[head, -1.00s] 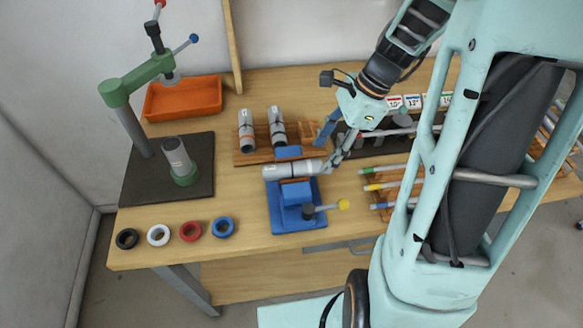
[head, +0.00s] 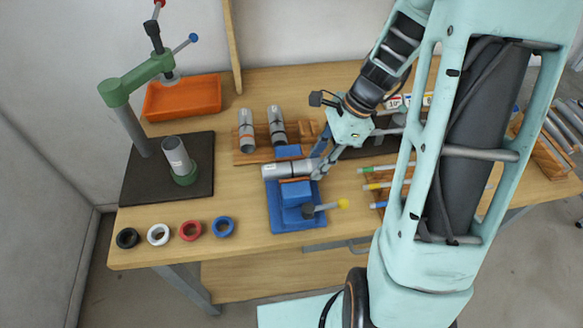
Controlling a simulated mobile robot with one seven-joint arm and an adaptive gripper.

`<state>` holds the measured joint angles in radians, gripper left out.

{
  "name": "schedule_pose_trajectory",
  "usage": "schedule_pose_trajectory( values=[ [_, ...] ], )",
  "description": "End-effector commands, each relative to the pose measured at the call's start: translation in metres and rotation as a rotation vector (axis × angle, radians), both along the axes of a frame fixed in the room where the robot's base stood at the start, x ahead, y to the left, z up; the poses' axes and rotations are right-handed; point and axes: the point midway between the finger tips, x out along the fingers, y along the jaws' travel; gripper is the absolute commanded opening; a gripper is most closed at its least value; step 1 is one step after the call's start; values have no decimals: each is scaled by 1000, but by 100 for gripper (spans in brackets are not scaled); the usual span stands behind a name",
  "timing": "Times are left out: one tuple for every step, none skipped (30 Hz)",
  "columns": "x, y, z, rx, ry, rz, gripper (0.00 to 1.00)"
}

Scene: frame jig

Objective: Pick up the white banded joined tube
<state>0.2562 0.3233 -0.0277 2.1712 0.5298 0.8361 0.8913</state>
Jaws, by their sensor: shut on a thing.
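A grey joined tube (head: 288,170) lies sideways across the blue vise (head: 283,222), between its blue jaw blocks. My gripper (head: 317,169) is shut on the right end of this tube, reaching in from the upper right. The fingers hide that end. I cannot tell whether the tube is lifted clear of the vise.
A green press (head: 140,78) with another tube (head: 177,156) is at left, near an orange tray (head: 183,97). Several coloured rings (head: 190,231) line the front left. Colour-tipped rods (head: 385,168) lie at right.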

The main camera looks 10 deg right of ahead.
Motion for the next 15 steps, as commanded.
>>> schedule_pose_trajectory(
  values=[
    [0,0,0,0,0,0,8],
    [0,0,0,0,0,0,5],
    [0,0,0,0,0,0,0],
    [0,0,0,0,0,0,0],
    [0,0,0,0,0,0,0],
    [0,0,0,0,0,0,0],
    [0,0,1,0,-1,0,0],
    [0,0,1,0,-1,0,0],
    [0,0,1,0,-1,0,0],
    [0,0,1,0,-1,0,0],
    [0,0,1,0,-1,0,0],
    [0,0,1,0,-1,0,0],
    [0,0,1,0,-1,0,0],
    [0,0,1,0,-1,0,0],
    [0,0,2,0,-1,0,0]
  ],
)
